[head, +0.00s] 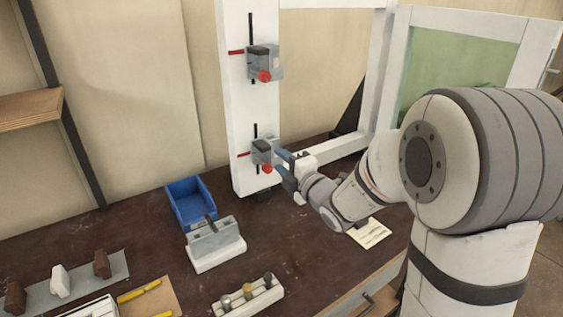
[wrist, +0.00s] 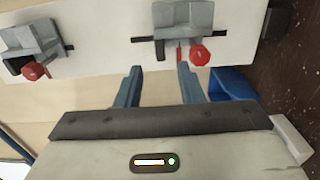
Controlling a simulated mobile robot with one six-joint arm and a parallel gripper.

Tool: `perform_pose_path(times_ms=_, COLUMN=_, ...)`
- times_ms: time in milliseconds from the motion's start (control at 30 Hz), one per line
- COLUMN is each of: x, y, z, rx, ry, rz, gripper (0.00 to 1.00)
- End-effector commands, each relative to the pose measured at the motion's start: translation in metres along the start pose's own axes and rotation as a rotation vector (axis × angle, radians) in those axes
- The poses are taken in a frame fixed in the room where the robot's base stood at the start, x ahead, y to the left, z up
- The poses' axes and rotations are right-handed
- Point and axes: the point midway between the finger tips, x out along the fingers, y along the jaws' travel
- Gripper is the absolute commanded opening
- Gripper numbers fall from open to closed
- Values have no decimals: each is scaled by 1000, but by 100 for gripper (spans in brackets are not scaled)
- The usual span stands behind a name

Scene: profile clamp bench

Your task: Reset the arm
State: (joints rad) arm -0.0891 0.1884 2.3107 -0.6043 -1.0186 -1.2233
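My gripper (head: 281,163) is at the lower clamp (head: 262,152) on the white upright profile in the head view. In the wrist view my gripper (wrist: 160,78) has its two blue-grey fingers wide apart with nothing between them. The lower clamp, a grey block with a red knob (wrist: 200,54), lies just beyond the fingertips there. The fingers look apart from the clamp, but the exact gap is hard to tell. The upper clamp (head: 264,62), also with a red knob, sits higher on the profile and shows at the left of the wrist view (wrist: 30,45).
The white profile (head: 236,110) stands on the dark bench (head: 130,225). A blue bin (head: 190,203), a grey fixture on a white base (head: 215,245) and a white holder with several round knobs (head: 248,296) stand to the left. A white frame with a green panel (head: 455,65) is behind my arm.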

Motion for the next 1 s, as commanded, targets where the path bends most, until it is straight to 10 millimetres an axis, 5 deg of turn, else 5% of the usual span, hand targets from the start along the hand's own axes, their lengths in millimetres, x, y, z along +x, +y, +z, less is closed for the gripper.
perform_pose_path(times_ms=267, x=-19, y=-1, z=22, rx=146, ry=-140, rz=-117, gripper=35)
perform_pose_path(times_ms=567, x=-116, y=-24, z=59, rx=697, ry=-619, rz=-386, gripper=35)
perform_pose_path(times_ms=767, x=-202, y=-43, z=42, rx=1108, ry=-963, rz=-504, gripper=35)
perform_pose_path(times_ms=1000, x=-288, y=-55, z=-10, rx=1510, ry=-1320, rz=-609, gripper=35)
